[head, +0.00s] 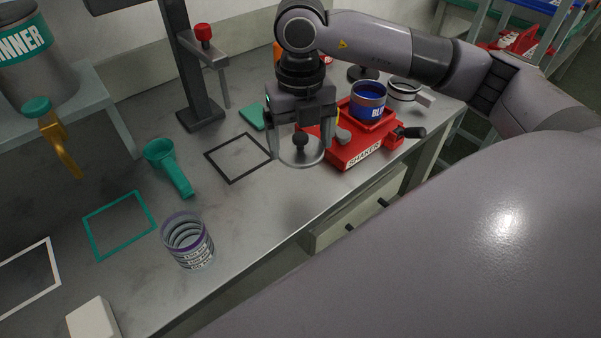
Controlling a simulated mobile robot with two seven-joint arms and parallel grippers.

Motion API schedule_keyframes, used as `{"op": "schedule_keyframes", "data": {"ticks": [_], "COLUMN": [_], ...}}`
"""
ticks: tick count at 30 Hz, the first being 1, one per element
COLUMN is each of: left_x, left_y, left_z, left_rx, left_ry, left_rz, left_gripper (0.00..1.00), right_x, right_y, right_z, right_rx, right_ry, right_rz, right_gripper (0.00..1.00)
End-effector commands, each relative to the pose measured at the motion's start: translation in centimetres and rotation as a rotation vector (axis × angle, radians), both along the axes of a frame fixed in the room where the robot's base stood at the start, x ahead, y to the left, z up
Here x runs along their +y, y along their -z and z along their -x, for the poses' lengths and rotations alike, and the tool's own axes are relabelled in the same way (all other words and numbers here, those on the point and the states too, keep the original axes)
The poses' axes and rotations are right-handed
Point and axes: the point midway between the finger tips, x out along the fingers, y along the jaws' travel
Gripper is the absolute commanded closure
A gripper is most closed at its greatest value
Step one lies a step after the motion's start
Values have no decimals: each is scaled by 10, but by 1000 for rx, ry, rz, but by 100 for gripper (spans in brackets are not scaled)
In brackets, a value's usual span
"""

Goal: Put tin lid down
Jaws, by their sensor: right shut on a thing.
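The tin lid (304,157) is a round silver disc with a dark knob on top. It is in the head view near the middle, beneath my right gripper (301,146). That gripper points down and is shut on the lid, one finger at each side of it. The lid is between the black square outline (238,157) and the red shaker (351,150). I cannot tell how far it is above the bench. An open blue tin (368,105) stands upright in the shaker. My left gripper is not in view.
Green (119,224) and white (32,275) outlines are empty. A dark stand (203,115) rises behind the black outline.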

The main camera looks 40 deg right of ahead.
Motion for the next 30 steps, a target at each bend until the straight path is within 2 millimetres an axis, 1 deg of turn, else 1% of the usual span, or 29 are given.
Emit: {"op": "schedule_keyframes", "data": {"ticks": [1, 4, 6, 11, 13, 19, 21, 27, 30], "left_x": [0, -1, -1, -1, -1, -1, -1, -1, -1], "left_y": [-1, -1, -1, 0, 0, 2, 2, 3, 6], "left_z": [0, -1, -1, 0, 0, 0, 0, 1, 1], "left_rx": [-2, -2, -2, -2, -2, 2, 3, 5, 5], "left_ry": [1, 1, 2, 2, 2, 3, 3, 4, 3], "left_rz": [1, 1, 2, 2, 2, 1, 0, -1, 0], "left_gripper": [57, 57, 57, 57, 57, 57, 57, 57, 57], "right_x": [0, 0, 0, 0, 0, 0, 0, 0, 0], "right_y": [13, 32, 42, 51, 58, 88, 92, 91, 95], "right_z": [1, 0, 0, 0, 0, 0, 0, 0, 0], "right_rx": [5, 2, 2, 0, 2, 2, 0, -1, -1], "right_ry": [0, 1, 0, 0, 0, 0, 0, 0, -1], "right_rz": [2, 0, 0, 0, -1, 0, 0, -1, 0], "right_gripper": [43, 43, 43, 43, 43, 43, 43, 43, 43]}}
